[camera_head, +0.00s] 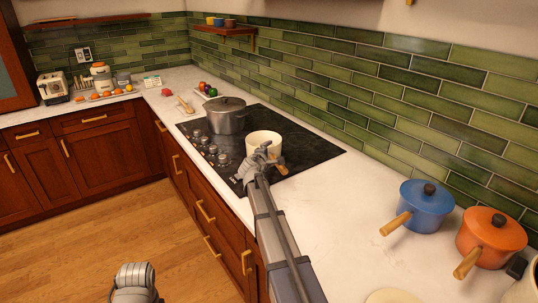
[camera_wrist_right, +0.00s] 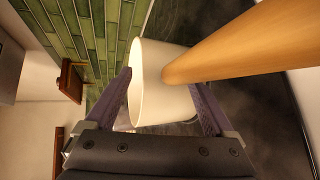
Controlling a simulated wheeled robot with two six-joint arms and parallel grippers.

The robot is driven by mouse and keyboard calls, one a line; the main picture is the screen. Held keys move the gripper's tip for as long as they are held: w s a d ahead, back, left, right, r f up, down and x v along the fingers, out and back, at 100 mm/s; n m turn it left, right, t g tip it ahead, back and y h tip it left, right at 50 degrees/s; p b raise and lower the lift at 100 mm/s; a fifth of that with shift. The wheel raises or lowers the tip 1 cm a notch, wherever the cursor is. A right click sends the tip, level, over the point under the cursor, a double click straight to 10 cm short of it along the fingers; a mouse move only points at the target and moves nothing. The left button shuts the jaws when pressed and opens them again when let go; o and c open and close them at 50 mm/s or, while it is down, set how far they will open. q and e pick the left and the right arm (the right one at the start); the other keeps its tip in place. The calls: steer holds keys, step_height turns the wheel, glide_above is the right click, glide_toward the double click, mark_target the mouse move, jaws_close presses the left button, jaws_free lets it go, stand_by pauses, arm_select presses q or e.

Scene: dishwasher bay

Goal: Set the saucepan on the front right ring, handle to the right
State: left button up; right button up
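The cream saucepan (camera_head: 264,141) is upright on the right-hand part of the black hob (camera_head: 310,153). Its wooden handle (camera_head: 280,168) points toward the lower right in the head view. My right gripper (camera_head: 264,158) is at the saucepan's near side. In the right wrist view the saucepan (camera_wrist_right: 165,85) lies between the two spread fingers, and the handle (camera_wrist_right: 245,45) crosses the upper right, outside them. I cannot tell whether the fingers touch the pan. The ring under it is hidden.
A grey lidded pot (camera_head: 226,115) stands on the hob's far left. Control knobs (camera_head: 211,149) line the front. A blue pot (camera_head: 426,206) and an orange pot (camera_head: 490,238) stand on the right counter. The white counter (camera_head: 340,215) between hob and blue pot is clear.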

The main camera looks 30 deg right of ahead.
steer(key=shift+r, duration=0.15)
steer(key=p+v, duration=0.3)
steer(key=v, duration=0.9)
steer(key=shift+p, duration=0.4)
steer(key=s+a+f+m+g, duration=0.1)
steer(key=s+a+f, duration=0.1)
steer(key=a, duration=0.1)
steer(key=s+a+f+m+y, duration=0.1)
steer(key=s+a+f, duration=0.1)
steer(key=a, duration=0.2)
steer(key=s+a+f+m+g+y, duration=0.1)
steer(key=s+a+f, duration=0.1)
steer(key=a, duration=0.1)
steer(key=shift+a+g, duration=0.2)
steer(key=shift+g, duration=0.1)
steer(key=s+a+f+m+g+y, duration=0.1)
steer(key=s+a+f+g+y, duration=0.2)
steer(key=s+a, duration=0.9)
steer(key=s+a+f+m+g+y, duration=0.2)
steer(key=s+a+f+g+y, duration=0.2)
steer(key=s+a, duration=0.8)
step_height(320, 180, down, 2)
steer(key=shift+s+a+f+g, duration=0.15)
steer(key=shift+a+g, duration=0.15)
steer(key=shift+a, duration=0.15)
